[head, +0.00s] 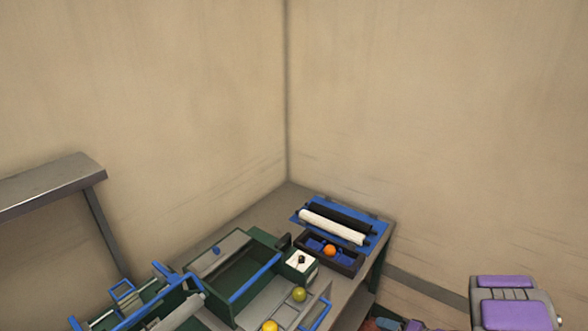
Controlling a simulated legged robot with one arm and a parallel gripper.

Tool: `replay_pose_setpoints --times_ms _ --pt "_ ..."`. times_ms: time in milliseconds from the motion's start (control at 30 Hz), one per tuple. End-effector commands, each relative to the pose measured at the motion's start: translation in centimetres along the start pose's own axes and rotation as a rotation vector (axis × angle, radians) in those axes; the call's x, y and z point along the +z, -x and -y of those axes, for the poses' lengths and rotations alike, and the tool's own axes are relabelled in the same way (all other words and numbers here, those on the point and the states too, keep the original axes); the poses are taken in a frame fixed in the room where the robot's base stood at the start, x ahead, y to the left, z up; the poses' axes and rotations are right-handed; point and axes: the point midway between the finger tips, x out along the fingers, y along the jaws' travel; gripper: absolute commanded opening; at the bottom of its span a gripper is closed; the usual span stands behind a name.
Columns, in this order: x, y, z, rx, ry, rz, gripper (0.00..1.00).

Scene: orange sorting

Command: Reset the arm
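My gripper and arm do not show in the head view, so I cannot see what the gripper holds. An orange fruit (329,250) sits in a dark tray (345,268) near the right end of the workbench. A yellow-green round fruit (299,294) and a yellow one (269,326) lie on the grey surface of the sorting machine (232,271), towards the bottom of the picture. The yellow one is partly cut off by the frame edge.
The workbench (252,217) stands in a room corner. A black and a white roller (333,226) lie on a blue frame behind the tray. A small white-topped box (300,261) stands beside the machine. A grey shelf (47,187) is at left. A purple padded object (515,316) is at lower right.

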Motion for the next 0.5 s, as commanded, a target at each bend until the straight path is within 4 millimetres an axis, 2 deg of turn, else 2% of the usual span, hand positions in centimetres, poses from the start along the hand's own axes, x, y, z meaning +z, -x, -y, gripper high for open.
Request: replay_pose_setpoints --times_ms 33,133,300,400,500 --pt "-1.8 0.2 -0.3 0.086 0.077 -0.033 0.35" --pt "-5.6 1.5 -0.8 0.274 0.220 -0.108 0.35" --pt "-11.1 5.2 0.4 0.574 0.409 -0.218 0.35" --pt "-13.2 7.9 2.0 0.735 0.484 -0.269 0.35" --pt "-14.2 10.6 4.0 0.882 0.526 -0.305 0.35"
